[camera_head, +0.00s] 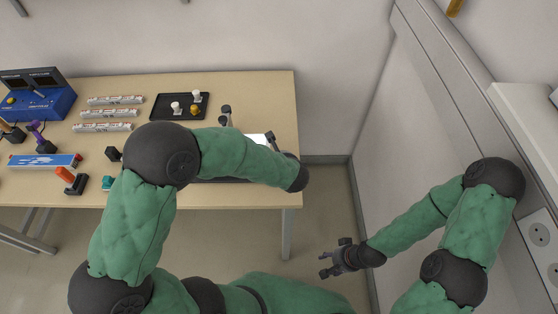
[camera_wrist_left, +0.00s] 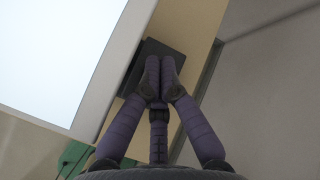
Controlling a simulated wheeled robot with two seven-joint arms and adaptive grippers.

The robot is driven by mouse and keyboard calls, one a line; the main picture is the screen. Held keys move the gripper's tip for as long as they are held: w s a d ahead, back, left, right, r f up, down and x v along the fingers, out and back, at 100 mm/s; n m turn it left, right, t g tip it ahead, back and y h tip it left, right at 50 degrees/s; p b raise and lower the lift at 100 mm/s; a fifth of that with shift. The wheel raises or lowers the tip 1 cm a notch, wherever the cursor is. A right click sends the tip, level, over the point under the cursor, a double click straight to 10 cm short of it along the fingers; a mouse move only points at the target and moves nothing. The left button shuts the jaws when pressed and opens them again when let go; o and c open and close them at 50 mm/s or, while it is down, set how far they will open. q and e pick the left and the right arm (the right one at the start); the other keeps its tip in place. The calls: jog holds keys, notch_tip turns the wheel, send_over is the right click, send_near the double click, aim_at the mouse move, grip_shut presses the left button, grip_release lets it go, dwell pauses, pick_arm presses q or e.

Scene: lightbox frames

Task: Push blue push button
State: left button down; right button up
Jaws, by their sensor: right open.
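A small teal-blue block (camera_head: 108,183), perhaps the blue push button, sits near the front edge of the wooden table (camera_head: 225,87), left of my left arm. My left arm reaches across the table, and its gripper is mostly hidden behind the wrist in the head view. In the left wrist view, the fingers of my left gripper (camera_wrist_left: 160,80) are drawn together with nothing seen between them, over a black object (camera_wrist_left: 150,58). My right gripper (camera_head: 338,259) is open and empty, off the table to the right and well away from the block.
A lit white panel (camera_wrist_left: 55,45) lies beside my left gripper. A red-handled control (camera_head: 72,180), a small black block (camera_head: 113,153), a blue-white strip (camera_head: 45,160) and a blue console (camera_head: 37,97) stand left. A black tray (camera_head: 165,98) with knobs lies behind. The right wall (camera_head: 440,120) is close.

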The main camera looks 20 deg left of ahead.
pick_arm(q)
jog(key=shift+r+p, duration=1.9)
jog(key=shift+r, duration=1.15)
jog(key=shift+f, duration=0.1)
